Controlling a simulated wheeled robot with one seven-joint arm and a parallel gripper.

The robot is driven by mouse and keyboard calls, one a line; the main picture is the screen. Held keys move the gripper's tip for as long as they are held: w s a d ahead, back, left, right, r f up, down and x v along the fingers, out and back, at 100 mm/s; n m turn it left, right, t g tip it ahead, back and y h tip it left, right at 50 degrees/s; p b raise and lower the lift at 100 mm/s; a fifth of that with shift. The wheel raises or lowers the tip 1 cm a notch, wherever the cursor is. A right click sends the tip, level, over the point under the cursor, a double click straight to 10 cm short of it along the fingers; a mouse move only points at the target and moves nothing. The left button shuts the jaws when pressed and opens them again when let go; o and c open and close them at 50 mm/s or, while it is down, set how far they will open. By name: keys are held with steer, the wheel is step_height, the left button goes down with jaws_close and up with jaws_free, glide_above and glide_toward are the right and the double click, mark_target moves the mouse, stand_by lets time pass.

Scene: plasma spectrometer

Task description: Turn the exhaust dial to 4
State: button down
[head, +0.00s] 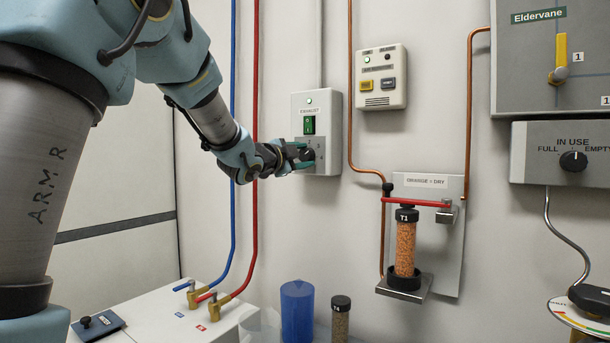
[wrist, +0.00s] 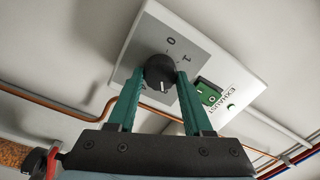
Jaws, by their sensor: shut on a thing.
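The exhaust box (head: 330,118) is on the wall, with a grey dial plate at its lower part. The black exhaust dial (wrist: 158,70) sits between the green fingertips of my gripper (wrist: 154,78), which is shut on it. In the wrist view, a white pointer mark on the dial faces the gripper's palm, away from the visible numerals 0 and 1. The numeral it points at is hidden or out of clear sight. In the head view, my gripper (head: 304,154) reaches the dial from the left and partly covers it.
A green rocker switch (head: 309,125) and a lit lamp sit above the dial. An alarm-like box (head: 381,78) and copper pipe (head: 351,100) are to the right. Red (head: 255,100) and blue (head: 233,80) hoses run down the wall behind my arm.

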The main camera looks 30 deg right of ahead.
steer(key=m+b, duration=0.3)
steer(key=b, duration=0.1)
steer(key=m+b, duration=0.2)
steer(key=shift+w+a+f+m+b, duration=0.1)
steer(key=shift+w+a+m+b, duration=0.05)
steer(key=shift+a+m+b, duration=0.2)
steer(key=m+b, duration=0.2)
steer(key=shift+d+m+b, duration=0.1)
steer(key=shift+m+b, duration=0.2)
steer(key=shift+m, duration=0.05)
steer(key=shift+r+m+b, duration=0.2)
steer(key=shift+m+b, duration=0.25)
steer(key=shift+m, duration=0.15)
steer(key=shift+r, duration=0.15)
steer(key=c, duration=0.6)
jaws_free()
steer(key=shift+o, duration=1.4)
steer(key=shift+s+a+f, duration=0.3)
steer(key=shift+s+a, duration=0.15)
steer(key=shift+s, duration=0.15)
steer(key=v, duration=1)
steer(key=shift+a+b, duration=0.4)
steer(key=shift+a, duration=0.05)
steer(key=shift+w, duration=0.1)
